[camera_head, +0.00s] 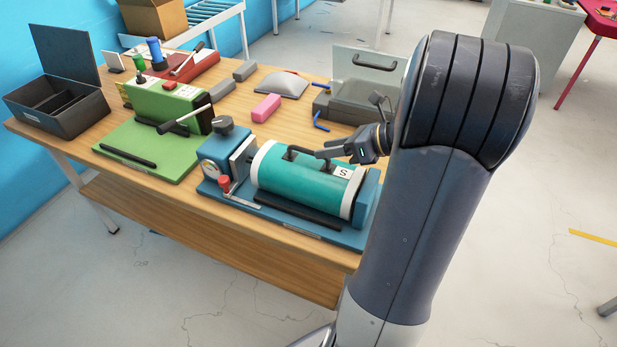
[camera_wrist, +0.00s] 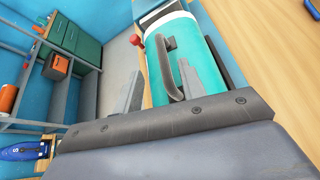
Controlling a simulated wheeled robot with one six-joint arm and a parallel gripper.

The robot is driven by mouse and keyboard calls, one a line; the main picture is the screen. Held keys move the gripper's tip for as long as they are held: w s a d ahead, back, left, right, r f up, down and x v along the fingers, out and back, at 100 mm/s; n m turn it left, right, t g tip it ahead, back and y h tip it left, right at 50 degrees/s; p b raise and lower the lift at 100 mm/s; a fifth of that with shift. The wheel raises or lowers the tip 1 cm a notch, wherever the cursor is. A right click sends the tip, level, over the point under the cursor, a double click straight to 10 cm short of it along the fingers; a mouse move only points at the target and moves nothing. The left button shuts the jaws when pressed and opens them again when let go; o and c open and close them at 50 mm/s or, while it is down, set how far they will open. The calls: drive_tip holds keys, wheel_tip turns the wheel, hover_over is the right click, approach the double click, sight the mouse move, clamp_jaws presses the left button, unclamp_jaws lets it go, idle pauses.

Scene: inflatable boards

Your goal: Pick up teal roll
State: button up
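The teal roll (camera_head: 305,182) is a cylinder with white end bands, a dark handle (camera_head: 300,156) on top and a white "S" label (camera_head: 343,172). It lies in a blue fixture (camera_head: 290,222) near the table's front edge. My gripper (camera_head: 326,152) is at the top of the roll, close to the handle. In the wrist view my gripper (camera_wrist: 162,67) has its two fingers apart, one on each side of the handle (camera_wrist: 170,70), over the teal roll (camera_wrist: 198,65). The fingers look open, with gaps to the handle. My arm hides part of the fixture's right end.
The fixture carries a gauge, a dark knob (camera_head: 223,124) and a red-tipped lever (camera_head: 225,183). A green unit (camera_head: 165,105) stands to the left. A pink block (camera_head: 266,108), a grey wedge (camera_head: 281,85) and a grey case (camera_head: 362,95) lie behind on the wooden table.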

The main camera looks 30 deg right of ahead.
sight(309, 151)
drive_tip(key=shift+x, duration=3.2)
drive_tip(key=shift+w+d, duration=0.1)
drive_tip(key=shift+d, duration=0.15)
drive_tip(key=shift+c, duration=0.3)
clamp_jaws()
